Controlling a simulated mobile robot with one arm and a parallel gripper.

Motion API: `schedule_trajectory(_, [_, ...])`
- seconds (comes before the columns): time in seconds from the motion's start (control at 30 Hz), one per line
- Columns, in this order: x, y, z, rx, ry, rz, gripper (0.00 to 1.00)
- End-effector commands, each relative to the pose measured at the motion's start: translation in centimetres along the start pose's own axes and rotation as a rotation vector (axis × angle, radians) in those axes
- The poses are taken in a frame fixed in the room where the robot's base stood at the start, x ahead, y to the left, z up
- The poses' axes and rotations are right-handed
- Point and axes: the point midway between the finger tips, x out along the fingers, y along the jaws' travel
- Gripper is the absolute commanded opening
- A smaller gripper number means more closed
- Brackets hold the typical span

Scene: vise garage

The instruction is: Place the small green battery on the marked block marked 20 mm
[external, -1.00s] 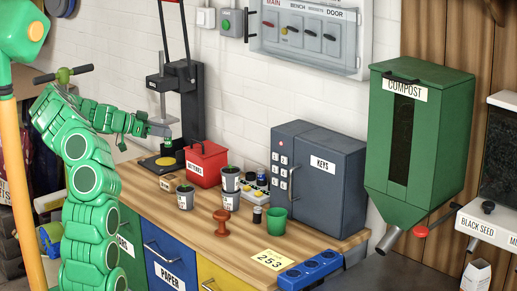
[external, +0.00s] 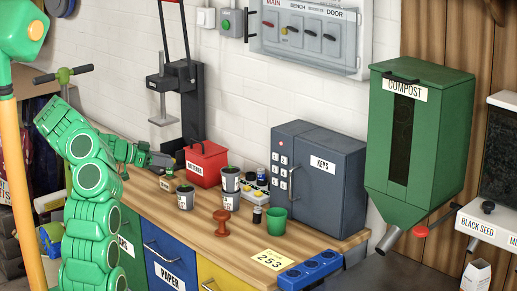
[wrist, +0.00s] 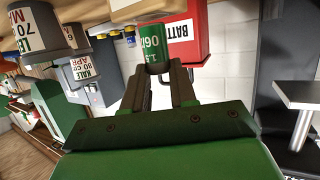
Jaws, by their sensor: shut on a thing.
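My gripper (wrist: 162,72) is shut on the small green battery (wrist: 154,43), which has white print and stands out from the fingertips in the wrist view. In the external view my gripper (external: 168,160) is low over the back left of the bench, and the battery (external: 169,174) shows only as a small green bit under it. The small wooden block (external: 167,186) with a white label sits directly below; its label is too small to read. In the upside-down wrist view the block (wrist: 130,8) meets the battery's end. I cannot tell whether they touch.
A red battery box (external: 206,164) stands close to the right of my gripper. A dark press (external: 182,95) rises behind.

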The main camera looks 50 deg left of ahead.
Motion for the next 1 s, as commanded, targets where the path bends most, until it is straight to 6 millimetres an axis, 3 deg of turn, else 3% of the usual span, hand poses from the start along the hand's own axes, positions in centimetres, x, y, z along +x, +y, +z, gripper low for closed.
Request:
schedule_trajectory(0.43, [0.26, -0.03, 0.65, 0.000, 0.000, 0.000, 0.00])
schedule_trajectory(0.47, [0.25, -0.04, 0.65, 0.000, 0.000, 0.000, 0.29])
schedule_trajectory(0.6, [0.22, -0.04, 0.63, 0.001, 0.000, -0.001, 0.51])
schedule_trajectory(1.0, [0.07, -0.04, 0.39, 0.001, -0.001, -0.001, 0.52])
